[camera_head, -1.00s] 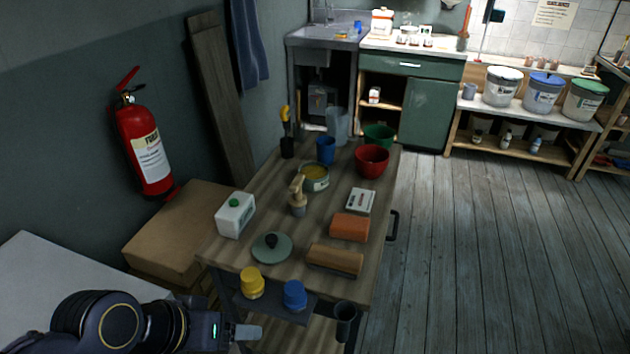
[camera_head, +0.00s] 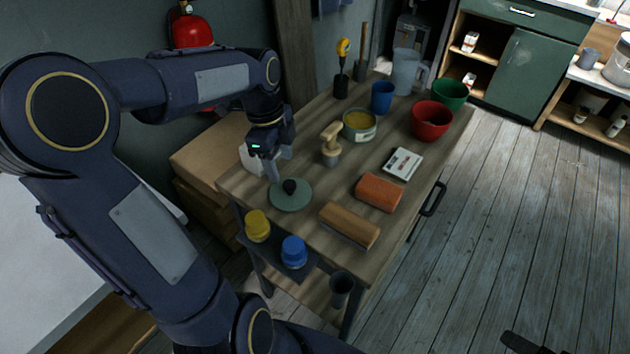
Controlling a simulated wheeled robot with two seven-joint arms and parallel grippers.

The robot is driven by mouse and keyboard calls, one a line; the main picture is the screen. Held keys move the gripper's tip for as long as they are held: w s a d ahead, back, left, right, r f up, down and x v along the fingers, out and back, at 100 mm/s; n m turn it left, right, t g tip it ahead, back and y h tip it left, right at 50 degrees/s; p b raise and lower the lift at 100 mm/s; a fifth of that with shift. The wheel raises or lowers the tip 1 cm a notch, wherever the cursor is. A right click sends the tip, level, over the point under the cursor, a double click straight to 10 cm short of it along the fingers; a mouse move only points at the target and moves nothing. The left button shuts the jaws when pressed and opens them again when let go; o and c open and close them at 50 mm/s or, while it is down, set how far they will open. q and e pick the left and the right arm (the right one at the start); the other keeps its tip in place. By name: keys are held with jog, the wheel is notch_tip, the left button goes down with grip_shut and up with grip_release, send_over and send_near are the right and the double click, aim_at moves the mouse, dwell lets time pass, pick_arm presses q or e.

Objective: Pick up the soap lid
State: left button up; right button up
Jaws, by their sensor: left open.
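The soap lid, a round grey-green disc (camera_head: 293,203) with a black knob, lies flat near the left front of the wooden table. My left gripper (camera_head: 279,166) is open and points down just above and behind the lid. Its fingertips are close to the knob; I cannot tell whether they touch it. Nothing shows between its fingers. The round tin (camera_head: 359,125) with yellow contents stands open farther back on the table. A dark part at the bottom right edge (camera_head: 525,344) may be my right gripper, mostly cut off.
A wooden-handled tool (camera_head: 331,146), an orange block (camera_head: 379,193) and a brown block (camera_head: 349,225) are to the right. Yellow (camera_head: 257,226) and blue (camera_head: 294,252) jars sit on the front shelf.

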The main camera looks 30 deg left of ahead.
aim_at(290, 184)
pick_arm(q)
jog(key=shift+w+a+f+m, duration=0.15)
jog(key=shift+w+f+m, duration=0.45)
jog(key=shift+w+f, duration=0.1)
jog(key=f, duration=0.2)
jog(key=d+f, duration=0.1)
jog(key=f, duration=0.4)
jog(key=shift+s+d, duration=0.2)
jog(key=shift+d, duration=0.1)
jog(key=shift+r, duration=0.1)
jog(key=c, duration=1)
jog(key=shift+c, duration=0.2)
jog(key=shift+r, duration=0.15)
